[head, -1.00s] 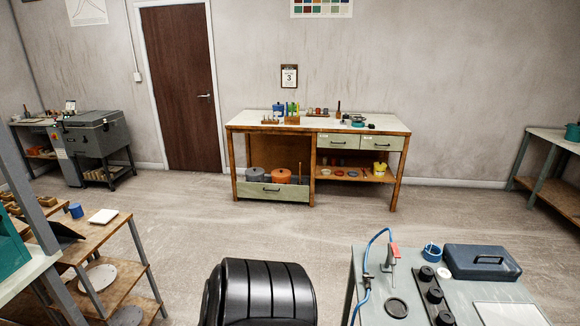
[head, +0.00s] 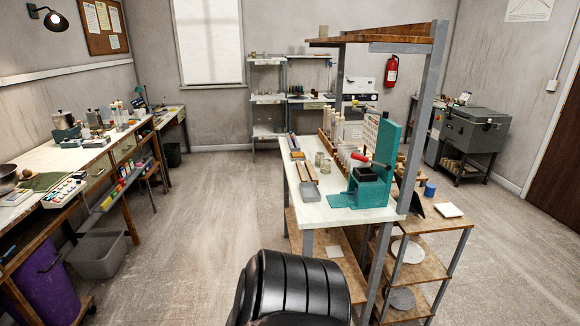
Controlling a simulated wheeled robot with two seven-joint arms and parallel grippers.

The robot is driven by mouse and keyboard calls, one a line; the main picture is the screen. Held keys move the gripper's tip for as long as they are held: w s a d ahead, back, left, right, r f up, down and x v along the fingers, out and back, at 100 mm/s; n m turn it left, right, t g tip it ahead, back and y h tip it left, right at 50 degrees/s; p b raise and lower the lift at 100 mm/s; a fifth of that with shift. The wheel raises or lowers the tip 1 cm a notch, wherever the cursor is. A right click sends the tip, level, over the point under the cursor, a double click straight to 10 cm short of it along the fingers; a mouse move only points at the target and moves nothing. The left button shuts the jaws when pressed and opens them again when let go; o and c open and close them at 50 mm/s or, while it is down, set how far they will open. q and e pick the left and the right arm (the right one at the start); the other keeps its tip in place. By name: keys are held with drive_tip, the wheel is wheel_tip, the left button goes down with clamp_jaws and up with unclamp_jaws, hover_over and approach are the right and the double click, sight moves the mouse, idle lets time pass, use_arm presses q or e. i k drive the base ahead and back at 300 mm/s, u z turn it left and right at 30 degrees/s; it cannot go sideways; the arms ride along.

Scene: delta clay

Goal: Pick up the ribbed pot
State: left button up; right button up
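I cannot make out a ribbed pot for certain in the head view. Small jars (head: 322,160) stand on the white-topped bench in the middle, too small to tell any ribbing. A pale metal canister (head: 64,119) stands on the left workbench, and its surface detail is unclear. Neither of my grippers is in view.
The middle bench (head: 312,207) carries a teal press (head: 368,185) and has shelves (head: 432,258) on its right. A long workbench (head: 75,160) runs along the left wall, with a grey bin (head: 97,257) and purple bin (head: 48,277) below. Open floor (head: 195,220) lies between.

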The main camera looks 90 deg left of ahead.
sight(327, 169)
drive_tip(key=u, duration=1.85)
drive_tip(key=i, duration=1.65)
